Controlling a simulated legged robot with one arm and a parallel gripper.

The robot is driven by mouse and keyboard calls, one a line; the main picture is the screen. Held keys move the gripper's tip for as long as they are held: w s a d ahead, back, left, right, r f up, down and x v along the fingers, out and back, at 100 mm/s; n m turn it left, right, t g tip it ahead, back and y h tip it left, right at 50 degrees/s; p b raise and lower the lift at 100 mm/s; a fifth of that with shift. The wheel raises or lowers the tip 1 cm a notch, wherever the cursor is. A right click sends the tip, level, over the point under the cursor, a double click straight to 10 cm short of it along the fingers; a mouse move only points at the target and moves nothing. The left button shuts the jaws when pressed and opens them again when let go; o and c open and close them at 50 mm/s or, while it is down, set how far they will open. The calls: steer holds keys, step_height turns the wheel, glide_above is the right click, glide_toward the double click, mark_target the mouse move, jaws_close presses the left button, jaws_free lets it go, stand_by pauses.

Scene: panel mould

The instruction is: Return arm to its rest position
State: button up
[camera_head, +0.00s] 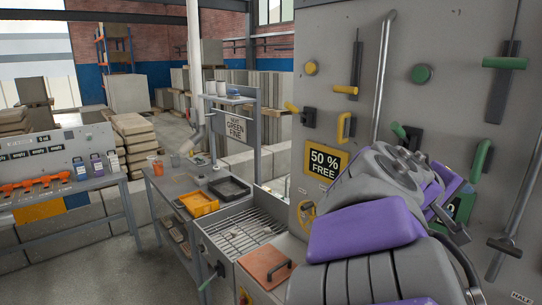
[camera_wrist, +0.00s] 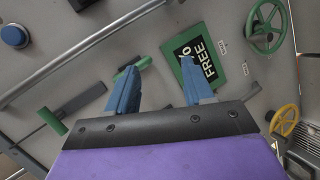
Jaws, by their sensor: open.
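My gripper (camera_wrist: 157,76) shows in the wrist view as two blue fingers, spread apart with nothing between them. Behind them is the grey panel (camera_wrist: 225,20), with a green-bordered black "FREE" sign (camera_wrist: 201,62) past the right finger. A green handle (camera_wrist: 133,66) shows near the left finger. In the head view my grey and purple arm (camera_head: 365,228) is folded in front of the lower part of the panel (camera_head: 335,50). My fingers cannot be made out there. The arm hides part of the panel and most of a green sign.
The panel carries yellow and green handles, knobs and a long metal pipe (camera_head: 381,80). A yellow-bordered "50 % FREE" sign (camera_head: 324,162) is left of my arm. A metal grate (camera_head: 246,234), an orange tray (camera_head: 199,203) and a black tray (camera_head: 229,188) stand left. Open floor lies farther left.

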steer(key=s+a+f+m+g+y+b, duration=0.1)
steer(key=s+a+f+y, duration=0.1)
steer(key=s+f, duration=0.35)
steer(key=s+a+f+g+y+b, duration=0.1)
steer(key=s+a+f+y, duration=0.1)
steer(key=f, duration=0.7)
steer(key=s+a+f+m+g+y+b, duration=0.1)
steer(key=s+f+y, duration=0.15)
steer(key=f, duration=0.45)
steer(key=s+a+f+g+y+b, duration=0.1)
steer(key=s+a+f+g+y, duration=0.1)
steer(key=s+a+f, duration=0.5)
steer(key=s+a+f+g+y+b, duration=0.2)
steer(key=s+a+f+y, duration=0.1)
steer(key=s+a+f, duration=0.4)
steer(key=shift+s+a+f+y, duration=0.35)
steer(key=shift+s+a, duration=1.2)
steer(key=shift+s, duration=1)
steer(key=shift+d, duration=0.5)
